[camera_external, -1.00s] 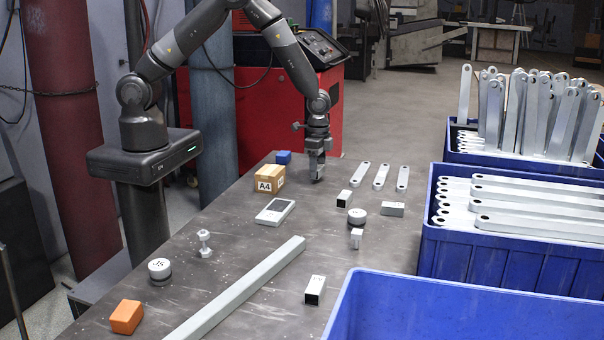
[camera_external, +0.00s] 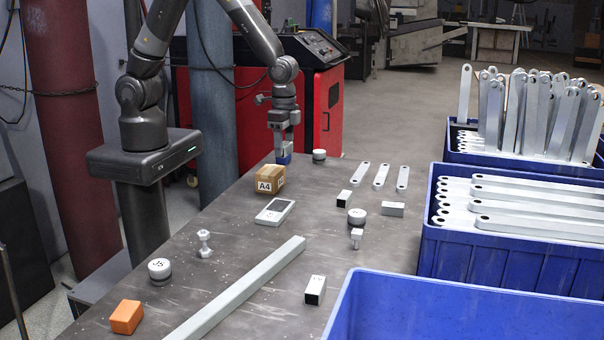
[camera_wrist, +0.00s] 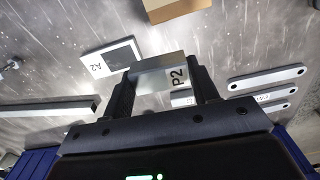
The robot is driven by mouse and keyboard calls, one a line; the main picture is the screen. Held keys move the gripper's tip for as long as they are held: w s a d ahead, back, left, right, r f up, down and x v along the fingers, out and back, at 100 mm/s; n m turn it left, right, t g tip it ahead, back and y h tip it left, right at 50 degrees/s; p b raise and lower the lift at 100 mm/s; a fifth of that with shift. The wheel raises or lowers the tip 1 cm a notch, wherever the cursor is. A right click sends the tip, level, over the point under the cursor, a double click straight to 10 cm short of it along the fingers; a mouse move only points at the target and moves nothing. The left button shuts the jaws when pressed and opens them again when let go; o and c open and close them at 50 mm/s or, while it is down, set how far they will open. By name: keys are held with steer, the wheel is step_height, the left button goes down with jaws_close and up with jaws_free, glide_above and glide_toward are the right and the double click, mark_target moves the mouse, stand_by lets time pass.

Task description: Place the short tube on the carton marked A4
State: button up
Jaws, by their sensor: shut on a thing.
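My gripper (camera_external: 285,148) is shut on a light grey, box-shaped short tube marked P2 (camera_wrist: 150,76), seen between both fingers in the wrist view. In the external view the tube is hard to make out at the fingertips. The brown carton marked A4 (camera_external: 269,180) stands upright on the table; my gripper is behind it and slightly to its right, above its top. The carton also shows at the top edge of the wrist view (camera_wrist: 177,8), apart from the tube.
A round weight (camera_external: 319,156) stands to the right. A flat device (camera_external: 275,211) lies in front of the carton. Several flat brackets (camera_external: 381,176) and small tubes lie right; blue crates (camera_external: 500,261) stand beyond.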

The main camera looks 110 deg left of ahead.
steer(key=s+d+r, duration=0.4)
steer(key=s+d, duration=0.2)
steer(key=s, duration=0.4)
glide_above(270, 170)
steer(key=shift+n, duration=0.4)
steer(key=f, duration=0.6)
steer(key=shift+a+f, duration=0.2)
steer(key=shift+f, duration=2.2)
steer(key=shift+f, duration=0.1)
steer(key=o, duration=1)
